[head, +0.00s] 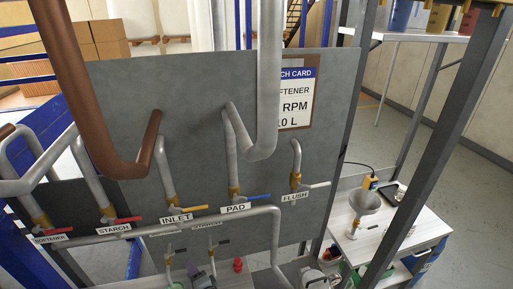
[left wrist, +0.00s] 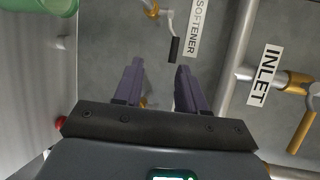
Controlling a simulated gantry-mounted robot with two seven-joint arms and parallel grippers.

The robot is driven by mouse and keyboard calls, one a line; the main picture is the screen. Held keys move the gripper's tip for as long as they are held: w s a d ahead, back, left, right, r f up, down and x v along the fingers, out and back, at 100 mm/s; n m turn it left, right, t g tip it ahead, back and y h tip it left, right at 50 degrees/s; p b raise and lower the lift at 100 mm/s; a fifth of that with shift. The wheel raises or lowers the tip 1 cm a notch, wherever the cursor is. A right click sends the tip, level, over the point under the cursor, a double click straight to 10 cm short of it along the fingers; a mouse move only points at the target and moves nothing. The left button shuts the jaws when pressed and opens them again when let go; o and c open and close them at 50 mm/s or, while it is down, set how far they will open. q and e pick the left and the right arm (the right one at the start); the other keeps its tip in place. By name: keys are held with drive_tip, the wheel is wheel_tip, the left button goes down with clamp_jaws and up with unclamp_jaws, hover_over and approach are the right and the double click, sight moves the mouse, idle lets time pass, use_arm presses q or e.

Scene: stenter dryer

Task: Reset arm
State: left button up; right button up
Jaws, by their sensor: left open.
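My left gripper (head: 200,275) is low in front of the grey panel (head: 330,90) in the head view, below the lower pipe. In the left wrist view its two purple fingers (left wrist: 158,85) stand apart with nothing between them. Ahead of them, a small brass valve with a black lever (left wrist: 174,50) sits beside a SOFTENER label (left wrist: 199,25); an INLET label (left wrist: 263,75) and an orange lever (left wrist: 301,132) are at the right. My right gripper cannot be made out in the head view.
Pipes with valves labelled SOFTENER, STARCH, INLET (head: 177,217), PAD (head: 236,208) and FLUSH (head: 296,195) cross the panel. A red object (head: 238,265) is near my left gripper. A white table (head: 410,235) with a funnel (head: 364,202) stands right. Floor behind it is clear.

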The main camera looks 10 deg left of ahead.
use_arm(q)
drive_tip(key=s+a+f+g+h, duration=0.1)
drive_tip(key=s+a+f+h, duration=0.1)
drive_tip(key=s+f, duration=0.6)
drive_tip(key=s+a+f+g+h, duration=0.1)
drive_tip(key=s+a+f+h, duration=0.2)
drive_tip(key=s, duration=0.9)
drive_tip(key=s+d+r+n+g+h, duration=0.2)
drive_tip(key=s+d+r, duration=0.3)
drive_tip(key=r, duration=0.3)
drive_tip(key=s+d+r+n+g+h+p, duration=0.1)
drive_tip(key=s+d+r+n+g+h, duration=0.2)
drive_tip(key=s+r, duration=0.5)
drive_tip(key=shift+d+r+n+h, duration=0.35)
drive_tip(key=shift+d+n+h, duration=0.65)
drive_tip(key=shift+d, duration=0.8)
